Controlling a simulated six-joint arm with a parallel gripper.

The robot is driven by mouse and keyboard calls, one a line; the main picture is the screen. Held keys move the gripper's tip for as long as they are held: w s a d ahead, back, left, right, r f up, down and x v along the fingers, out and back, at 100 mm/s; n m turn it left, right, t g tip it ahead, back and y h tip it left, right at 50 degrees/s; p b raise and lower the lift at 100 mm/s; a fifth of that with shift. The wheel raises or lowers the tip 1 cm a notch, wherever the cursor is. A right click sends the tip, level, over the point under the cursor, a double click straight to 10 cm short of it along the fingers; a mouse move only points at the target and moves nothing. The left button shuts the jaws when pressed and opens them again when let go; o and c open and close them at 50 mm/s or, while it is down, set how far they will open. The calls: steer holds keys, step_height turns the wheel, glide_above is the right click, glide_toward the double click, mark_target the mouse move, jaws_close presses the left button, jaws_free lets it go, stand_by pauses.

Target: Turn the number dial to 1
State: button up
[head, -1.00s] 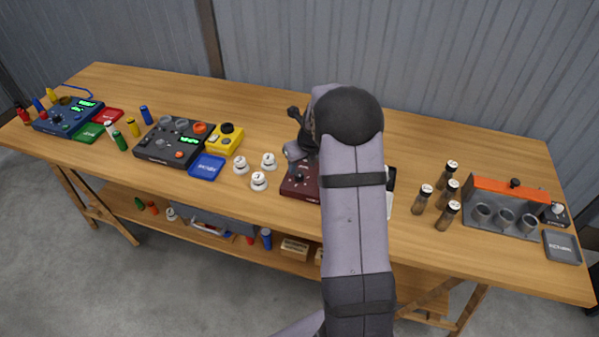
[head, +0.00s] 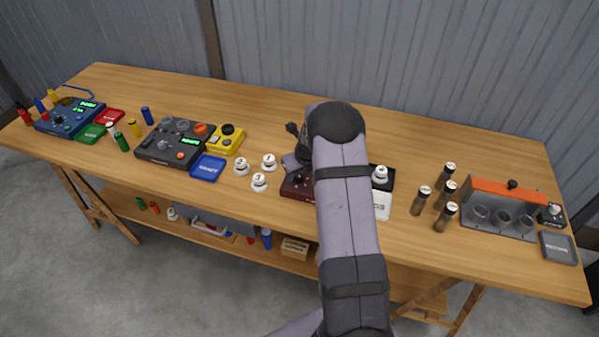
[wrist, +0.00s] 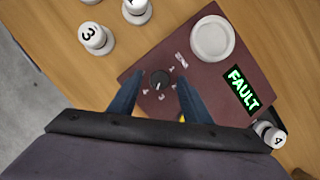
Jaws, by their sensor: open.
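The maroon box (wrist: 205,75) fills the middle of the wrist view. It has a small black number dial (wrist: 159,79) with white digits around it, too small to read surely, and a lit green FAULT display (wrist: 242,90). My gripper (wrist: 158,88) is open, with its two dark blue fingers on either side of the dial as seen from above. I cannot tell whether they touch it.
A round white piece (wrist: 211,37) sits on the box. White numbered weights, one marked 3 (wrist: 92,36), stand close beside it. Several brown bottles (head: 445,218) stand farther right.

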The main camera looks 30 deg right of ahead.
steer(key=shift+f, duration=0.25)
steer(key=shift+c, duration=0.6)
steer(key=c, duration=0.9)
